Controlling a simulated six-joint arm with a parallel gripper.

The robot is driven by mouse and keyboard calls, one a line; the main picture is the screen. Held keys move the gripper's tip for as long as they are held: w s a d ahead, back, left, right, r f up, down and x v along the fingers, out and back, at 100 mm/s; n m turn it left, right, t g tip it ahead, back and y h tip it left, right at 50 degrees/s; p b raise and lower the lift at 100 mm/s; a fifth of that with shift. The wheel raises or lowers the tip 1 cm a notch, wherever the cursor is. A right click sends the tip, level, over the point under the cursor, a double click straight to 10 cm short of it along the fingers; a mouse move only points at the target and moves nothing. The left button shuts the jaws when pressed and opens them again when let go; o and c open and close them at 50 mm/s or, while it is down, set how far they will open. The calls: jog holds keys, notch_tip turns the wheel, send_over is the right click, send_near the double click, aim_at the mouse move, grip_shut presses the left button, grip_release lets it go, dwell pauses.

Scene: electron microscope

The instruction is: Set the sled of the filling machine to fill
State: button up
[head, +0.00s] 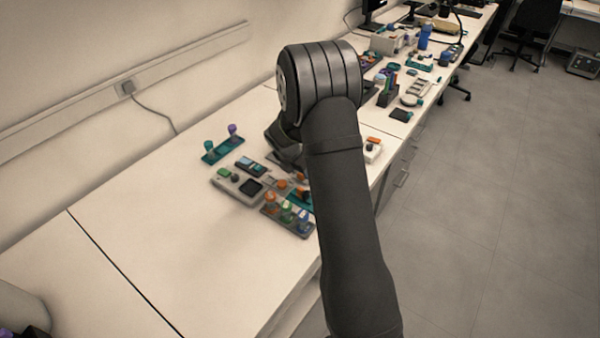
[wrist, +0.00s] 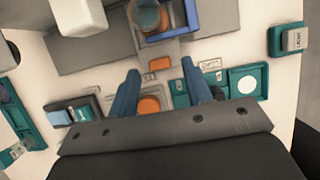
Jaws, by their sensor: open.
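In the wrist view my gripper (wrist: 160,67) is open, its two blue-grey fingers apart and empty. A grey tab with an orange patch (wrist: 160,63) shows between the fingertips; I cannot tell its height relative to them. The tab adjoins a blue holder (wrist: 188,17) with a round clear vessel (wrist: 148,16) in it, on a grey base plate (wrist: 100,51). This looks like the sled of the filling machine. A white block (wrist: 79,16) overhangs the plate at the upper left. Small labels (wrist: 210,65) lie beside the tab. In the head view my arm hides the gripper and most of this machine.
An orange part (wrist: 149,105) lies between my fingers, nearer the palm. Teal fixtures stand right (wrist: 246,82) and upper right (wrist: 290,40). In the head view, a grey device (head: 238,186), a teal rack (head: 222,150) and a vial rack (head: 287,216) stand close; the bench's near left is clear.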

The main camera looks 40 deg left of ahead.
jog(key=shift+x, duration=1.15)
grip_shut()
jog(key=shift+a, duration=1.7)
grip_release()
